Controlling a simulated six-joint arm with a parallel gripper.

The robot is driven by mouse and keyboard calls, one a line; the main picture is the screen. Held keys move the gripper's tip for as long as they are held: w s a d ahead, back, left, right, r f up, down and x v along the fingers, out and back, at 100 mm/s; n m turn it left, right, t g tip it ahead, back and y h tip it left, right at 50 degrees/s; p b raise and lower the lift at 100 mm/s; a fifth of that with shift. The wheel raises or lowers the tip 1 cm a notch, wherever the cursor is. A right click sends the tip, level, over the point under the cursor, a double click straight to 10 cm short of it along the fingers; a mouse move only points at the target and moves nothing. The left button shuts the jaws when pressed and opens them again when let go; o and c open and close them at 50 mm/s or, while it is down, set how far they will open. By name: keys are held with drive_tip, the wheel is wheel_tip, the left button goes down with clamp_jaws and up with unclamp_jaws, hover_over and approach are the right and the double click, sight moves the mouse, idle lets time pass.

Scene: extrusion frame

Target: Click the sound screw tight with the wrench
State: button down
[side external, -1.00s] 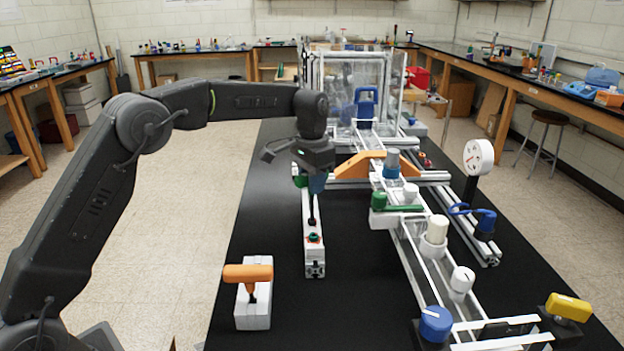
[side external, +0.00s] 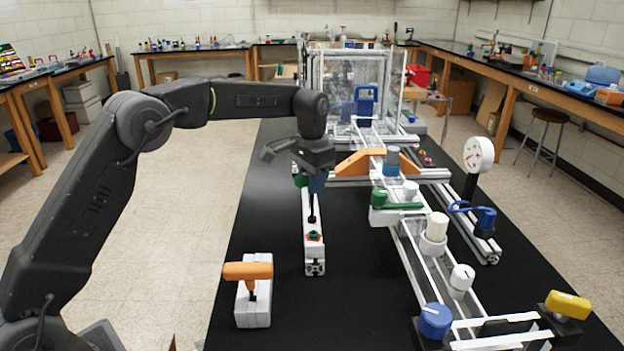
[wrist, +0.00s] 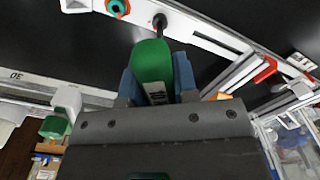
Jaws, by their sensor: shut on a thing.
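My gripper (side external: 309,182) is shut on the green handle of a wrench (wrist: 152,66), between its blue fingers. The wrench's dark shaft (side external: 312,206) points down to the white rail (side external: 314,256). In the wrist view its lower end meets a dark round spot (wrist: 159,20) on the rail; the screw head there cannot be made out. Beside that spot, nearer the rail's front end, is a green-centred fitting with an orange ring (side external: 314,237). It also shows in the wrist view (wrist: 118,7). I cannot tell from the frames which screw is sound.
An orange T-handled tool (side external: 248,271) stands in a white block (side external: 253,308) at front left. To the right, a long frame carries knobs, a green lever (side external: 400,206) and a dial gauge (side external: 479,154). Black table is clear between block and rail.

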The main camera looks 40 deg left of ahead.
drive_tip(key=shift+f, duration=0.45)
idle(0.6)
drive_tip(key=shift+m, duration=0.8)
drive_tip(key=shift+m, duration=0.7)
drive_tip(key=shift+f+m, duration=0.1)
drive_tip(key=shift+m, duration=0.7)
drive_tip(key=shift+m, duration=0.7)
